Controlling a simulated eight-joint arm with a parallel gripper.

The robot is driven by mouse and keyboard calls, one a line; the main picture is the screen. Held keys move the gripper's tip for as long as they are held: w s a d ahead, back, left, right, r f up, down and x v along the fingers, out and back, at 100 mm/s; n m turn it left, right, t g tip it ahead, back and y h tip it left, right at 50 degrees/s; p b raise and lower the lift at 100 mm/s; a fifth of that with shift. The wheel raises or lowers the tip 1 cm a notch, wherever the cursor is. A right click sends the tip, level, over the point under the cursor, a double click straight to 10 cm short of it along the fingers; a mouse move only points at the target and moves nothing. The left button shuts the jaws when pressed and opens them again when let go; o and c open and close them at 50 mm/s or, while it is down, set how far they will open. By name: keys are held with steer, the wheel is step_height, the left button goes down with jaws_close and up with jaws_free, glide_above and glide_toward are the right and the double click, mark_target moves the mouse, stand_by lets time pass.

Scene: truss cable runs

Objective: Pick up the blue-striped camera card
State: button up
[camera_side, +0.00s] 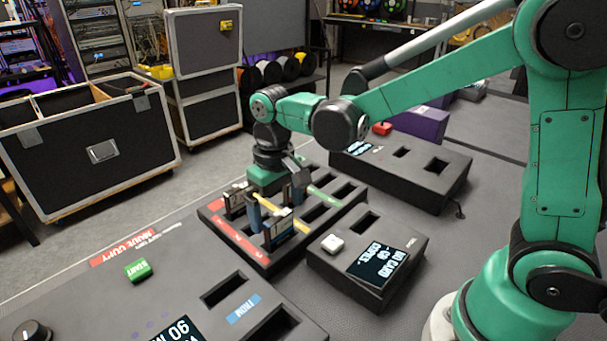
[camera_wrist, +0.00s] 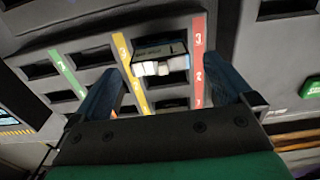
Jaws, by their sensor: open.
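I cannot clearly make out which card carries blue stripes. My gripper (camera_side: 277,210) points down over the tray, open, with its blue-grey fingers apart near the cards. In the wrist view, a card (camera_wrist: 160,58) with a light upper edge stands between the yellow and red strips, between the open fingers (camera_wrist: 168,78).
A dark box with a white button and a screen (camera_side: 381,262) sits right of the tray. A slotted console (camera_side: 405,170) stands behind it. A front panel has a green START button (camera_side: 138,270) and open slots. Several tray slots are empty.

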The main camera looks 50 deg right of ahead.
mark_target(279, 224)
steer(key=shift+f, duration=1.9)
steer(key=c, duration=1.2)
